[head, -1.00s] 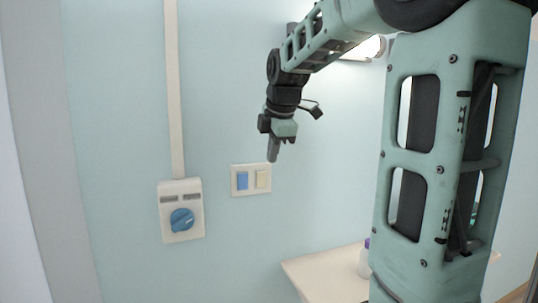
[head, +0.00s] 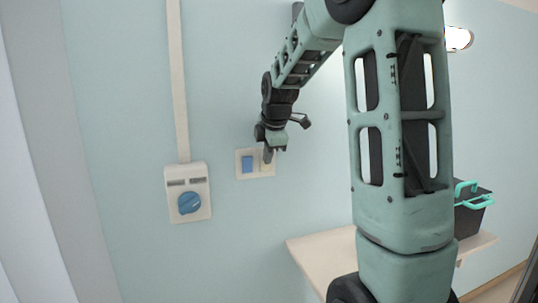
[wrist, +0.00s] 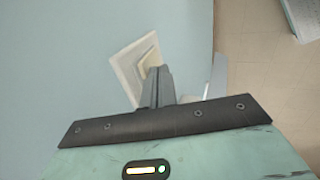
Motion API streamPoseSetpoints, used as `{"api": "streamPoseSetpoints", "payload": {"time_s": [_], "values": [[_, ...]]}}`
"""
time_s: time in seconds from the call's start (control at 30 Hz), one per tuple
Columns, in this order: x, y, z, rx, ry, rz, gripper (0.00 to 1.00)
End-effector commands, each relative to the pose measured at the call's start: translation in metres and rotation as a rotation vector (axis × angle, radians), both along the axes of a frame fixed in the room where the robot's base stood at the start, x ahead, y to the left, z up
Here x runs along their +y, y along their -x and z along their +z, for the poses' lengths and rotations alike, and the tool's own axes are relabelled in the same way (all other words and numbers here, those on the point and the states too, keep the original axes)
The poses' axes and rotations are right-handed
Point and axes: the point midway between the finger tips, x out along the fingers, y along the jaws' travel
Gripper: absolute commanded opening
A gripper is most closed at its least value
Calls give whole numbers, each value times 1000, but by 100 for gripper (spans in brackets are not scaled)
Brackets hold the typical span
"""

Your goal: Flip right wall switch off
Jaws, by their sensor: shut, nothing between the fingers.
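A white wall plate (head: 243,174) holds two rocker switches side by side. The left switch (head: 247,163) is blue. The right switch is cream-coloured and partly hidden behind my gripper (head: 268,156) in the head view. In the wrist view, the plate (wrist: 127,67) and a cream switch (wrist: 149,54) show just beyond the closed fingers (wrist: 160,72). The fingertips overlap the switch's edge; I cannot tell whether they touch it.
A wall box with a blue round knob (head: 189,202) sits left of the plate, below a vertical conduit (head: 177,90). A pale table (head: 318,258) stands below right, with a dark box with green handles (head: 470,213) farther right.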

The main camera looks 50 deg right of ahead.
Motion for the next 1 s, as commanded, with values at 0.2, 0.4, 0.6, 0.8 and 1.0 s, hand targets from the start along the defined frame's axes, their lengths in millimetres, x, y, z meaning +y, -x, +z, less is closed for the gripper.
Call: {"api": "streamPoseSetpoints", "payload": {"time_s": [0.2, 0.4, 0.6, 0.8, 1.0], "values": [[-3, -6, 2, 1, -1, 0, 0], [-4, -7, 2, 3, -2, 0, 0], [-4, -7, 6, 2, -1, 0, 0], [-4, -7, 16, 2, -1, 0, 0], [-4, -7, 19, 3, -2, 0, 0]]}}
